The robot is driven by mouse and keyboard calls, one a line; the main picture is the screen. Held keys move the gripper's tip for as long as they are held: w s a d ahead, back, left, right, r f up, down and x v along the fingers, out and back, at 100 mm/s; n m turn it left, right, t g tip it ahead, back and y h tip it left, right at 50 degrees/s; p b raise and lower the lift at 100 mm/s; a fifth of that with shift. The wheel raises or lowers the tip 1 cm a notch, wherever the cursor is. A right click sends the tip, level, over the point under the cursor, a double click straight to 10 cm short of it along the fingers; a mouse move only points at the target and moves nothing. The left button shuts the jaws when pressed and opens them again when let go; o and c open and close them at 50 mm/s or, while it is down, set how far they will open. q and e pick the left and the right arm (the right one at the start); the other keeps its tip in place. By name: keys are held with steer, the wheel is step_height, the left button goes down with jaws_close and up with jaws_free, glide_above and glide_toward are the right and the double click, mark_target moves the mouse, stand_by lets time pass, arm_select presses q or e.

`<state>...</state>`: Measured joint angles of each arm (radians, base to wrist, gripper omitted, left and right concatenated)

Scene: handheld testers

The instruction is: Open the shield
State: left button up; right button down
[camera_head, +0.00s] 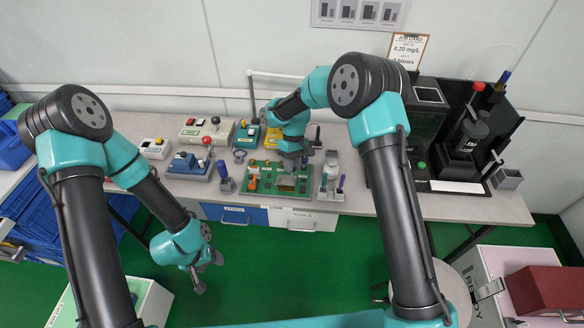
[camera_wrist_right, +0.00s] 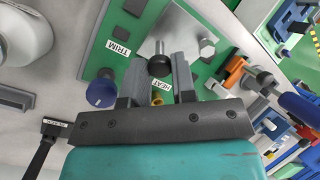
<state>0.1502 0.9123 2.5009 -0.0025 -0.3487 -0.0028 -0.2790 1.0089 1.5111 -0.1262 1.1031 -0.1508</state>
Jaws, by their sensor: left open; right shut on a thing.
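The green board (camera_head: 262,190) stands on the table below my right gripper. In the right wrist view a silver metal plate (camera_wrist_right: 190,30), which looks like the shield, lies over the board (camera_wrist_right: 105,55) and carries a round black knob (camera_wrist_right: 160,66). My right gripper (camera_wrist_right: 160,77) has its two fingers on either side of this knob and is shut on it. In the head view the right gripper (camera_head: 296,166) partly hides the board. My left gripper (camera_head: 206,272) is open and empty, low in front of the table.
A blue knob (camera_wrist_right: 101,92) and labels TRIM and HEAT are close to my right fingers.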

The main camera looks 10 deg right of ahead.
steer(key=shift+w+d+g, duration=0.1)
steer(key=shift+w+g, duration=0.5)
steer(key=shift+g, duration=0.3)
steer(key=c, duration=0.9)
jaws_free()
steer(key=shift+c, duration=0.2)
steer(key=v, duration=1.7)
steer(key=shift+w+d, duration=0.2)
steer(key=shift+d, duration=0.1)
